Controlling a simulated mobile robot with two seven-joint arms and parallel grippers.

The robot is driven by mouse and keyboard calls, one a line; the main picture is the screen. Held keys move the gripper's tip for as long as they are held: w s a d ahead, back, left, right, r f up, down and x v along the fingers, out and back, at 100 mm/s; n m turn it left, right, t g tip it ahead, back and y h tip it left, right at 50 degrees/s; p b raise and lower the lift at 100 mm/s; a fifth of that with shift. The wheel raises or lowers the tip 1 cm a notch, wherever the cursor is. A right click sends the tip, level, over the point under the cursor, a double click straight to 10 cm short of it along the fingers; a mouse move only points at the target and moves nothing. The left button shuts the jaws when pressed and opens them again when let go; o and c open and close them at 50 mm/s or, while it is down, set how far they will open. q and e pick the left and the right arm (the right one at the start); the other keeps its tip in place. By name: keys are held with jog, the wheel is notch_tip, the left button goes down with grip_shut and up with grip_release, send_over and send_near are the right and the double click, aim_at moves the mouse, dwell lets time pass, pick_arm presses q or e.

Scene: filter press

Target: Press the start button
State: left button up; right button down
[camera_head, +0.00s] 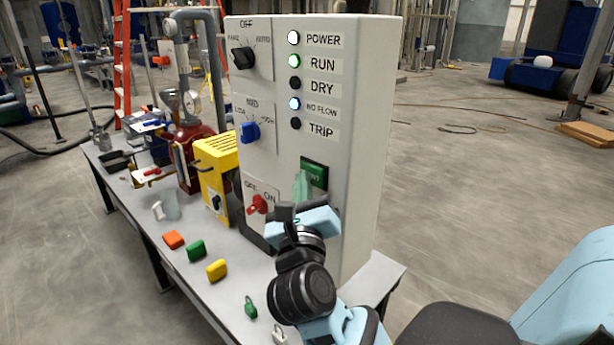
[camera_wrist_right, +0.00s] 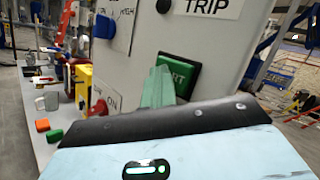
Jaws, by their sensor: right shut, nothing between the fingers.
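The green start button (camera_head: 316,171) is a square on the front of the white control box (camera_head: 362,130), below the indicator lights. Its label is partly covered, with "RT" showing in the right wrist view (camera_wrist_right: 184,77). My right gripper (camera_head: 302,180) is shut and empty, with its pale green fingertips pointing up in front of the button's lower left part. In the right wrist view the fingertips (camera_wrist_right: 158,84) overlap the button's left side. I cannot tell whether they touch it. My left gripper is not in view.
The POWER, RUN (camera_head: 294,61) and NO FLOW lights glow; DRY and TRIP are dark. A red OFF/ON switch (camera_head: 257,205) and a blue selector knob (camera_head: 250,131) sit left of the button. Small coloured blocks and padlocks lie on the table (camera_head: 190,284).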

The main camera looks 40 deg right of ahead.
jog(key=shift+a, duration=0.1)
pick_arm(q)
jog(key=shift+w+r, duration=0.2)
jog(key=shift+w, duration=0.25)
pick_arm(e)
jog(key=shift+a, duration=0.9)
jog(key=shift+a, duration=0.1)
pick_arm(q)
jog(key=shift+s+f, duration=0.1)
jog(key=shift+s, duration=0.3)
pick_arm(e)
jog(key=a, duration=0.4)
jog(key=shift+s+a, duration=0.25)
jog(key=shift+a, duration=0.15)
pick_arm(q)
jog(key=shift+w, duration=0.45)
